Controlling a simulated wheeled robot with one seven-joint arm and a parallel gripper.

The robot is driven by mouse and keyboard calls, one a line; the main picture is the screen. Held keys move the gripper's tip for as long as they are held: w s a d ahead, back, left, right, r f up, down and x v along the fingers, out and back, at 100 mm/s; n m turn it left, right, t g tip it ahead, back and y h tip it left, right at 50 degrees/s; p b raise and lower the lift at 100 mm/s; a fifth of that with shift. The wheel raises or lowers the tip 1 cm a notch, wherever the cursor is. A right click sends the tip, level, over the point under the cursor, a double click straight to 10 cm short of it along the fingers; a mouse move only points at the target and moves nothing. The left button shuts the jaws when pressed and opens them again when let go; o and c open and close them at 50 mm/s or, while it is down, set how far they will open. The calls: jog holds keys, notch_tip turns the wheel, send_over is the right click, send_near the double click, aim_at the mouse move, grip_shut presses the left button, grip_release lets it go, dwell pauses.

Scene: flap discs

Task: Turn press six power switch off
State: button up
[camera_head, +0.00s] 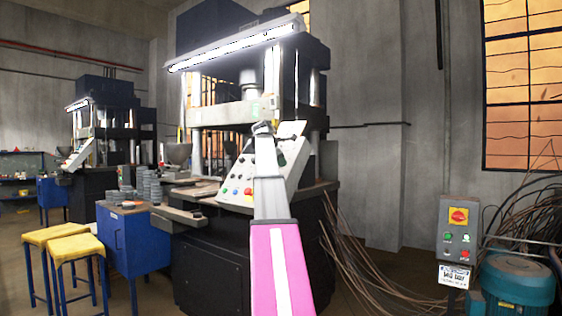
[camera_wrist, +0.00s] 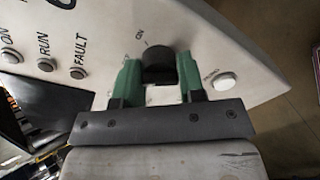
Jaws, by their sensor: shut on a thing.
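The power switch is a black rotary knob (camera_wrist: 158,68) on a pale control panel (camera_wrist: 110,35). My gripper (camera_wrist: 157,76) has its two green fingers shut on the knob, one on each side. An "ON" mark with a short tick stands up and left of the knob. Another label beside the left finger is mostly hidden. I cannot tell which mark the knob points to. In the head view, my arm reaches up to the panel (camera_head: 236,186) of the near press (camera_head: 225,245); the fingers and the knob cannot be made out there.
A white button (camera_wrist: 225,80) sits right of the knob; lamps marked RUN (camera_wrist: 46,65) and FAULT (camera_wrist: 78,73) sit left. A blue cabinet (camera_head: 130,243) and yellow stools (camera_head: 76,248) stand left of the press. Loose cables, a switch box (camera_head: 458,235) and a teal motor (camera_head: 518,283) are right.

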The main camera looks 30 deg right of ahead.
jog(key=shift+w+r, duration=0.1)
jog(key=shift+r, duration=0.05)
jog(key=o, duration=0.9)
jog(key=v, duration=1)
jog(key=shift+s+a+r, duration=0.2)
jog(key=shift+a+r, duration=0.05)
jog(key=shift+a, duration=0.1)
